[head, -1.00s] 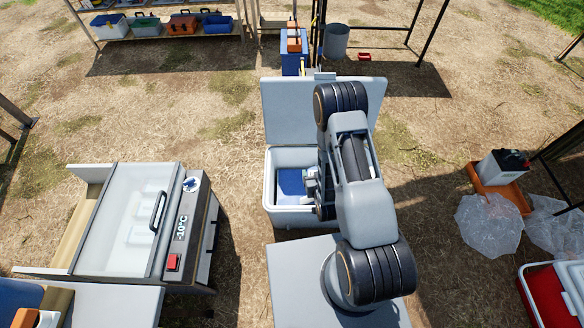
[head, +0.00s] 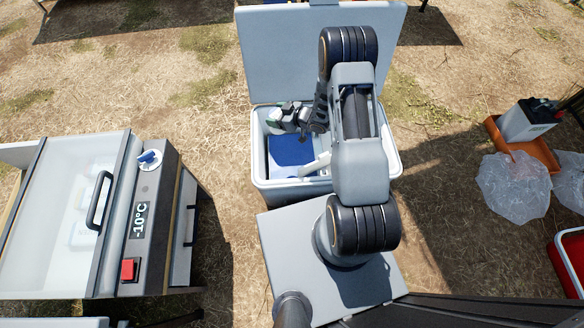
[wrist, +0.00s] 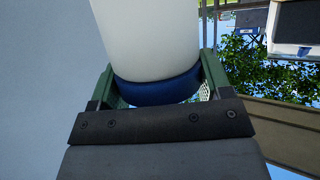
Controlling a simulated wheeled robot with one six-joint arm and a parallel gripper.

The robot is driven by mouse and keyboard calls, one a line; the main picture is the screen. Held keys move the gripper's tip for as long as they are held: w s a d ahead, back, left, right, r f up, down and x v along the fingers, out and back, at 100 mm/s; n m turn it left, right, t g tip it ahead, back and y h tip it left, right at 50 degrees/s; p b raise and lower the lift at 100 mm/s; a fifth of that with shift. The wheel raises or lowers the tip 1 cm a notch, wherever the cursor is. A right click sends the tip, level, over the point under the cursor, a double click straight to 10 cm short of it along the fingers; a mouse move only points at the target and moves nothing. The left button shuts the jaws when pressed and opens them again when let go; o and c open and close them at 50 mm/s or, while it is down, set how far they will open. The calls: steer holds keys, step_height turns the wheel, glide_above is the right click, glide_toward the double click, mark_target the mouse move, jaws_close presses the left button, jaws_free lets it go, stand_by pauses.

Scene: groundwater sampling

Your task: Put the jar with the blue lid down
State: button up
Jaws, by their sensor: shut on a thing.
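My gripper (head: 278,117) is over the open cool box (head: 257,170), near its back left corner. In the wrist view the green fingers of my gripper (wrist: 158,78) are shut on the jar, one on each side. The jar's white body (wrist: 148,35) and blue lid (wrist: 158,91) fill the space between them, with the lid nearest the wrist. In the head view the jar cannot be made out clearly behind the gripper. Whether it touches the box floor cannot be told.
A blue flat block (head: 290,150) lies in the box beside my gripper. The box's lid (head: 310,50) stands open behind. A freezer unit (head: 150,215) reading -10°C is at left. Clear bags (head: 515,185) and an orange tray (head: 540,150) lie at right.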

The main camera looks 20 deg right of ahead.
steer(key=shift+w+d+f+n+g+y+b, duration=0.15)
steer(key=shift+d+f+n+g+y+b, duration=0.55)
steer(key=shift+f+b, duration=2.6)
steer(key=shift+w+d+f+n+g+y+b, duration=0.25)
steer(key=shift+d+f+n+g+b, duration=1.25)
steer(key=shift+f, duration=3)
steer(key=shift+w+d+f+n+g+y+b, duration=0.15)
steer(key=shift+d+f+y+b, duration=0.4)
steer(key=shift+f+b, duration=2.95)
steer(key=shift+f+p, duration=0.4)
steer(key=shift+f, duration=0.1)
steer(key=o, duration=1.1)
